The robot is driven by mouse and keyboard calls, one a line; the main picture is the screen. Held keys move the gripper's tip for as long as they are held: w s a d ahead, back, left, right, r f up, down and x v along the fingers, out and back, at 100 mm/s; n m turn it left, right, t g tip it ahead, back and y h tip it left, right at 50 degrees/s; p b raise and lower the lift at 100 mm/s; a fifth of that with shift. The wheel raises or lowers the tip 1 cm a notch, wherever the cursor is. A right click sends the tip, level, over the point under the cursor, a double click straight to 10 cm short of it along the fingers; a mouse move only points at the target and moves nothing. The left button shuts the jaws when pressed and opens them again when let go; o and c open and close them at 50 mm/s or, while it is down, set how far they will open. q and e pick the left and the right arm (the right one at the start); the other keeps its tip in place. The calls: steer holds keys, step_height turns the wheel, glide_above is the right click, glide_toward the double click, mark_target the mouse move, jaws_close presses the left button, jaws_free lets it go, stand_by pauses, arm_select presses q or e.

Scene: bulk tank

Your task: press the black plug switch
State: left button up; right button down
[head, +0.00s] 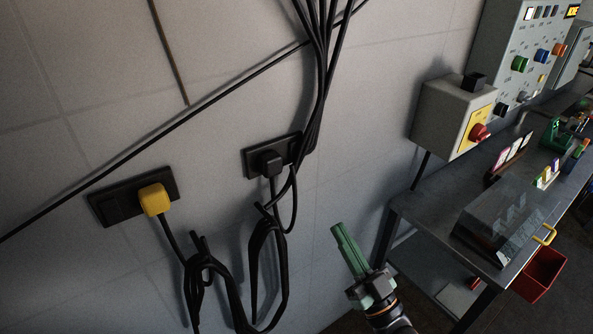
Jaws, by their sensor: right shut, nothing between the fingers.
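A black plug (267,163) sits in a black wall socket plate (252,151) at the middle of the head view. Black cables hang in front of the plate's right side and partly hide it. I cannot make out the switch on this plate clearly. My right gripper (345,240), with green fingers, is shut and empty. It is below and to the right of the black plug, apart from the wall. My left gripper is not in view.
A yellow plug (155,199) sits in another black socket plate (117,207) at left. Looped cables (270,225) hang below both sockets. A metal table (420,208) and a grey box with a red knob (479,133) stand at right.

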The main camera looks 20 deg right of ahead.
mark_target(296, 153)
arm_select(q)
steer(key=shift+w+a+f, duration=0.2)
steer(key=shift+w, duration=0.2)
arm_select(e)
step_height(296, 153, up, 2)
steer(key=shift+w+r+n+t+y, duration=0.1)
steer(key=shift+n+t+y, duration=0.2)
steer(key=shift+t+y, duration=0.3)
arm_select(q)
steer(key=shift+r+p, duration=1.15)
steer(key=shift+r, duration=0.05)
arm_select(e)
steer(key=shift+w+a+f+x, duration=0.1)
steer(key=shift+w+f+x, duration=0.25)
steer(key=shift+x, duration=1.75)
steer(key=shift+w+a+f+x, duration=0.1)
steer(key=shift+w+f+x, duration=0.25)
steer(key=shift+x, duration=1.8)
steer(key=shift+w+a+f+x, duration=0.2)
steer(key=shift+f+x, duration=0.3)
steer(key=shift+x, duration=1.6)
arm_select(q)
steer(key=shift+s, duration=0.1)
